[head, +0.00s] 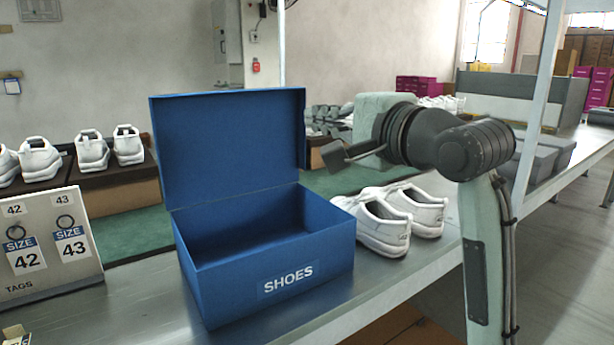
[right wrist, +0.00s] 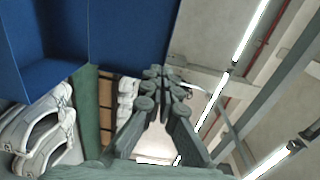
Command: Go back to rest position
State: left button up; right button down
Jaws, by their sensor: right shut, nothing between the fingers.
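My right gripper (head: 338,155) hangs in the air by the right edge of the raised box lid, above the white shoes. In the right wrist view its fingers (right wrist: 158,75) are together with nothing between them. The blue shoe box (head: 310,287) stands open on the metal table and looks empty inside. It also shows in the right wrist view (right wrist: 60,75). A pair of white shoes (head: 388,228) stands on the table just right of the box; it shows at the lower left of the right wrist view (right wrist: 42,135). My left gripper is not in view.
A tag stand (head: 50,285) with size 42 and 43 tags is at the left. White shoes (head: 92,150) stand on a rack behind. A metal post (head: 540,100) rises at the right. Grey boxes (head: 545,152) lie further along the table (head: 130,305).

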jog(key=w+d+f+h, duration=0.2)
jog(key=d+f+h, duration=0.15)
jog(key=d, duration=0.65)
jog(key=w+d+f+h, duration=0.25)
jog(key=d+h, duration=0.25)
jog(key=d, duration=0.6)
jog(key=s+d+f+n+g+h, duration=0.15)
jog(key=d+f, duration=0.25)
jog(key=f, duration=0.8)
jog(key=d+f+n+g+h, duration=0.1)
jog(key=d+f+n+g, duration=0.3)
jog(key=f, duration=0.9)
jog(key=s+d+f+n+h, duration=0.1)
jog(key=d+f, duration=0.4)
jog(key=f, duration=0.7)
jog(key=s+d+f+n+g+h, duration=0.1)
jog(key=s+d+f+n+g, duration=0.35)
jog(key=s+f, duration=1.1)
jog(key=s+d+f+n+g+h, duration=0.2)
jog(key=s+d+f+n, duration=0.3)
jog(key=s+d+f, duration=0.75)
jog(key=s+a+f+m+y, duration=0.1)
jog(key=a+f, duration=0.3)
jog(key=a, duration=0.8)
jog(key=s+a+f+m+y, duration=0.1)
jog(key=s+a+f+y, duration=0.2)
jog(key=a, duration=1)
jog(key=shift+s+a+f+m+g, duration=0.25)
jog(key=shift+s+f+m+g, duration=0.05)
jog(key=shift+s+f, duration=0.3)
